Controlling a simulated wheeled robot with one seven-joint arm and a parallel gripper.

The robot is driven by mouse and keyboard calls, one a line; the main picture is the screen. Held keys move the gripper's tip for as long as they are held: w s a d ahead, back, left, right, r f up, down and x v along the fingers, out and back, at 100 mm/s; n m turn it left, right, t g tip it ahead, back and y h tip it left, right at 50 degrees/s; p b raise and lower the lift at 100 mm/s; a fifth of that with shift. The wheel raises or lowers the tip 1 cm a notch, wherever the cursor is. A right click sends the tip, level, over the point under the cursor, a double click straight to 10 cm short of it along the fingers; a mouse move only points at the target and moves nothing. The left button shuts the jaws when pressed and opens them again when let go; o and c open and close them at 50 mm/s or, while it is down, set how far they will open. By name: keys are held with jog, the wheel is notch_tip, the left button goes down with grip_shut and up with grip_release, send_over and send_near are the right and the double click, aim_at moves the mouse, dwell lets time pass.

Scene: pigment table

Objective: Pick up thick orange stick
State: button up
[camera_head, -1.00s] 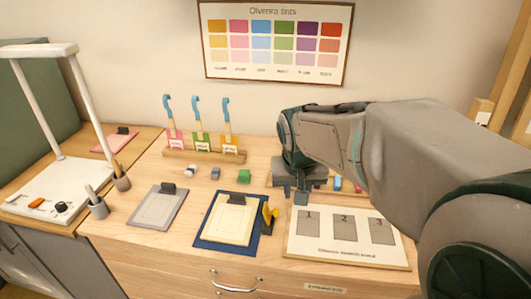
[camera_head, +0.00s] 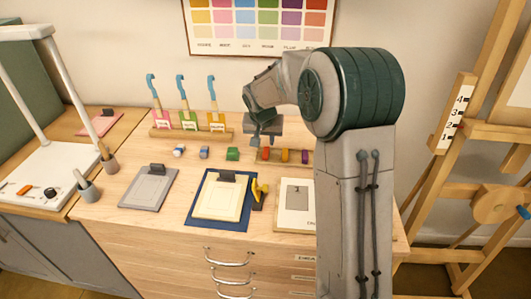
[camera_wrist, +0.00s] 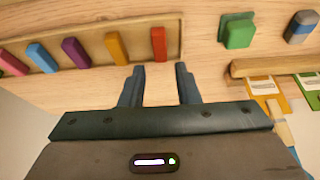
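The orange stick (camera_head: 284,155) lies in a shallow wooden tray between a red stick (camera_head: 265,154) and a purple stick (camera_head: 305,157). In the wrist view the orange stick (camera_wrist: 117,48) is just left of the fingertips, and the red stick (camera_wrist: 158,43) lines up with the gap between them. My gripper (camera_wrist: 160,70) is open with nothing between its fingers. In the head view my gripper (camera_head: 265,139) hovers by the tray's left end; my arm hides the tray's right part.
A green block (camera_head: 233,154) sits left of the tray. The wrist view shows blue (camera_wrist: 40,57) and pink (camera_wrist: 12,63) sticks in the tray.

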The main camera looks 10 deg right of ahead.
aim_at(266, 151)
jog(key=shift+p+x, duration=0.6)
jog(key=shift+x, duration=2.95)
grip_shut()
